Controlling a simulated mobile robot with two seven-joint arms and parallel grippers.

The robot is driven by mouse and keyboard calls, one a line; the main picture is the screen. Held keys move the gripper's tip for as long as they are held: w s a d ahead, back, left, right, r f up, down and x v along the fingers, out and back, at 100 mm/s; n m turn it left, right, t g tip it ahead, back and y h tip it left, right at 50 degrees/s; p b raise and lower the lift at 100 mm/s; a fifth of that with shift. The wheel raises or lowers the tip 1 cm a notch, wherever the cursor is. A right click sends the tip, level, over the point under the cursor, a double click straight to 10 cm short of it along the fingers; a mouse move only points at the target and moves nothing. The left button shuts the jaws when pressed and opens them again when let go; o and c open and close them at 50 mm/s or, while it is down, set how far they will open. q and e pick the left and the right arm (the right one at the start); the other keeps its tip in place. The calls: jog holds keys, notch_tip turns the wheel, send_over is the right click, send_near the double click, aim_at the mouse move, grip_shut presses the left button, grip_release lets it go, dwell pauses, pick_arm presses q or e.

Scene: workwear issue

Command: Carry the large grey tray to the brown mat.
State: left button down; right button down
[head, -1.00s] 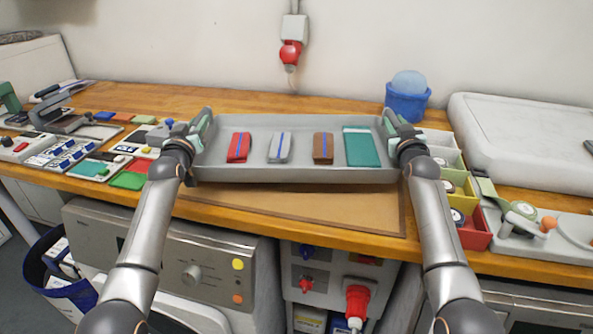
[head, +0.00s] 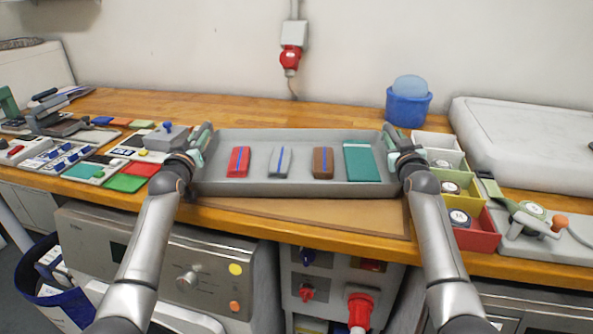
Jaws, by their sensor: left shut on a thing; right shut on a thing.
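The large grey tray (head: 297,188) is held level between my two grippers, over the back part of the brown mat (head: 330,218). Only the mat's front strip shows below the tray. In the tray lie, from left to right, a red folded item (head: 238,162), a grey one (head: 280,162), a brown one (head: 323,162) and a teal flat item (head: 362,162). My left gripper (head: 198,150) is shut on the tray's left end. My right gripper (head: 396,150) is shut on its right end. I cannot tell whether the tray touches the mat.
Stacked coloured bins (head: 474,232) stand close to the right of the tray. A blue bucket (head: 407,106) stands behind on the right. Colour swatches and a grey device (head: 165,137) lie close on the left. The wooden counter (head: 290,110) behind the tray is clear.

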pick_arm(q)
jog(key=shift+r, duration=0.2)
pick_arm(e)
jog(key=shift+r, duration=0.15)
pick_arm(q)
jog(key=c, duration=0.7)
grip_release()
jog(key=shift+f, duration=0.15)
pick_arm(e)
jog(key=c, duration=0.7)
grip_release()
pick_arm(q)
jog(key=shift+s, duration=0.1)
pick_arm(e)
notch_tip(320, 180, up, 10)
jog(key=shift+f, duration=0.1)
pick_arm(q)
jog(key=s, duration=1.2)
jog(key=shift+a, duration=0.2)
jog(key=shift+w, duration=0.1)
